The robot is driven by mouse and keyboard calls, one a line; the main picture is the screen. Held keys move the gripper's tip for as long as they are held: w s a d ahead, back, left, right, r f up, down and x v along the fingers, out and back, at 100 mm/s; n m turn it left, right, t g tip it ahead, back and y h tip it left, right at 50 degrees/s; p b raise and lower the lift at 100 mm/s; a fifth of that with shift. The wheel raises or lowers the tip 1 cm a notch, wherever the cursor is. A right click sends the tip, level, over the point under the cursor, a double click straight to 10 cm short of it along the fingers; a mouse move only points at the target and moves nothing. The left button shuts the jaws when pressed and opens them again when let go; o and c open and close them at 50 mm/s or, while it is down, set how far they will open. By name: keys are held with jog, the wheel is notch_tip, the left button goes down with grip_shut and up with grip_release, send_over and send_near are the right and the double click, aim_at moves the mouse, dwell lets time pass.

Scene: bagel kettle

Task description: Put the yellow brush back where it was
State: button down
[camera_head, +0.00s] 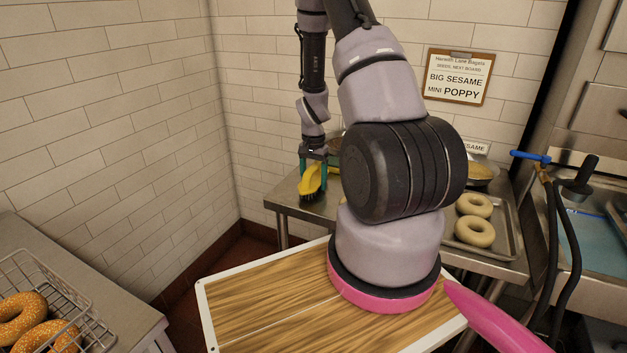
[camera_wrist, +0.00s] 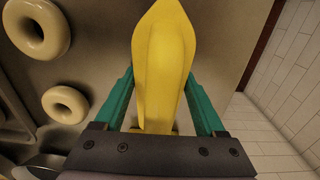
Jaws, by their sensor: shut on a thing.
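The yellow brush (camera_head: 311,181) has a yellow body and dark bristles on its lower side. My gripper (camera_head: 313,160), with teal fingers, is shut on it near the left end of the steel table at the back. In the wrist view the yellow brush (camera_wrist: 163,65) sits between the two teal fingers of my gripper (camera_wrist: 163,105), its pointed end reaching away from them. The bristles are hidden in the wrist view. I cannot tell whether the brush touches the steel table (camera_head: 302,208) or hangs just above it.
Pale bagels (camera_head: 474,231) lie on a metal tray (camera_head: 508,240) at the table's right, beside a bowl of seeds (camera_head: 480,171). My arm hides the table's middle. A wire basket (camera_head: 62,307) of seeded bagels stands at lower left. A blue-handled tap (camera_head: 531,156) is at right.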

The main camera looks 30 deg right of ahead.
grip_release()
jog(key=shift+f, duration=0.1)
notch_tip(320, 180, up, 13)
jog(key=shift+a+f, duration=0.1)
jog(key=s+a+r+n+t+y, duration=0.1)
jog(key=s+a+r+t, duration=0.2)
jog(key=r, duration=0.7)
jog(key=s+a+r+n, duration=0.2)
jog(key=s+a+r, duration=0.15)
jog(key=r, duration=0.55)
jog(key=s+a+r+n+t, duration=0.1)
jog(key=s+a+r+t, duration=0.1)
jog(key=s+r, duration=0.3)
jog(key=s+a+r+n+t+y, duration=0.1)
jog(key=s+a+r+n+t, duration=0.1)
jog(key=s+a+r, duration=0.3)
jog(key=s+r, duration=0.1)
jog(key=s, duration=0.2)
jog(key=shift+s+r, duration=0.25)
